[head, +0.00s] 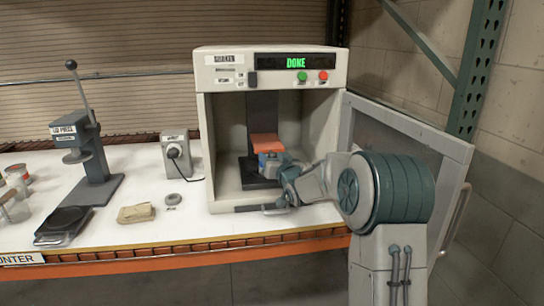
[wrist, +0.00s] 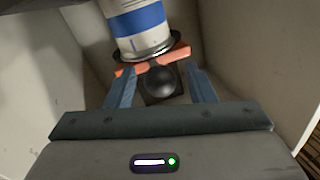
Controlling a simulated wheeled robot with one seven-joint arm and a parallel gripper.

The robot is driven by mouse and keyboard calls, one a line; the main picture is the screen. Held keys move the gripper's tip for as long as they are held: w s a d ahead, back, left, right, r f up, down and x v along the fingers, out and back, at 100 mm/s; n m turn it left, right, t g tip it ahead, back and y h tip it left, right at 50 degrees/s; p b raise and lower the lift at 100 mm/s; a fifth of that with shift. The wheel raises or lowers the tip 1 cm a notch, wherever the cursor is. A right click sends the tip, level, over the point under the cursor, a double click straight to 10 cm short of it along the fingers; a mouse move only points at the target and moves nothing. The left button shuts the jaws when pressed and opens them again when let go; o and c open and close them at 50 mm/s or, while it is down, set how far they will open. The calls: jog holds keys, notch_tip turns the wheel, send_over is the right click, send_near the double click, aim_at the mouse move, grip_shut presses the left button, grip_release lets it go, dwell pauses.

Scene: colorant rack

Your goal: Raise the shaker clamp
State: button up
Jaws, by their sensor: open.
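The shaker (head: 222,140) is a pale cabinet with its door open and a green "DONE" on its display. Inside, the orange clamp plate (head: 265,140) sits raised off the floor in front of a dark column. In the wrist view the orange clamp (wrist: 181,53) shows with a dark round knob (wrist: 163,80) in front of it. My gripper (wrist: 160,73) is open, with one finger on each side of the knob. I cannot tell whether the fingers touch it. In the head view my arm hides part of the can.
The open door (head: 400,130) stands to the right of my arm, and the cabinet walls are close around my gripper.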

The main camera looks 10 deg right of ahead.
jog(key=shift+w+a, duration=0.1)
jog(key=shift+w, duration=0.25)
jog(key=shift+c, duration=0.2)
grip_shut()
notch_tip(320, 180, up, 8)
jog(key=p, duration=0.2)
jog(key=shift+r+p, duration=0.2)
jog(key=shift+p, duration=0.1)
jog(key=shift+o, duration=0.2)
grip_release()
jog(key=shift+f, duration=0.25)
jog(key=s+d+b, duration=0.2)
jog(key=s, duration=1.1)
jog(key=shift+s+d, duration=0.3)
